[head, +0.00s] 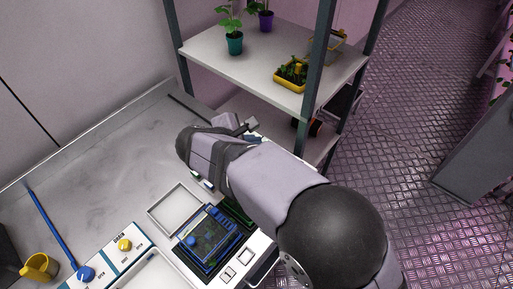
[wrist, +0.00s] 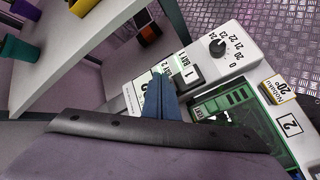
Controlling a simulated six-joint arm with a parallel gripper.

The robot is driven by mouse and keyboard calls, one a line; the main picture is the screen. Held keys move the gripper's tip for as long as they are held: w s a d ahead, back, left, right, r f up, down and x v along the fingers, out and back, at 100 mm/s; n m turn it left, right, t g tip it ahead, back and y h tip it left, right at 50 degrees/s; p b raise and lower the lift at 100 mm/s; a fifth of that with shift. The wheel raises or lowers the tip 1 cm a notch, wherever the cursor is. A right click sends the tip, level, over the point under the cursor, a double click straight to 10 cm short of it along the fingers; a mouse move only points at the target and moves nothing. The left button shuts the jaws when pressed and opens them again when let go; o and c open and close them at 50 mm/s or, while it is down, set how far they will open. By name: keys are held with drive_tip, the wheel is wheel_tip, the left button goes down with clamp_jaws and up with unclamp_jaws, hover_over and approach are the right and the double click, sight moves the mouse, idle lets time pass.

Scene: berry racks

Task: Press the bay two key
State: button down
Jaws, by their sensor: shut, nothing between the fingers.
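In the wrist view, a white control panel (wrist: 242,47) carries a round black knob (wrist: 217,46) with numbers around it. Beside the knob are the printed labels BAY 1 and BAY 2. The fingertips are over the panel right beside the BAY 2 label. The bay two key itself is hidden behind the fingers, and I cannot tell whether they touch it. In the head view my arm covers most of the panel.
In the head view a shelf rack (head: 222,58) with potted plants and a yellow basket (head: 291,74) stands behind my arm. A yellow mug (head: 38,267) is at the bench's left. The bench (head: 95,150) is clear behind.

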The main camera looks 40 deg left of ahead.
drive_tip(key=shift+f, duration=0.2)
drive_tip(key=shift+f+b, duration=0.3)
drive_tip(key=shift+f, duration=0.15)
idle(0.8)
drive_tip(key=shift+r+p, duration=0.45)
drive_tip(key=shift+r, duration=0.2)
wheel_tip(320, 180, up, 6)
drive_tip(key=p, duration=0.5)
idle(0.4)
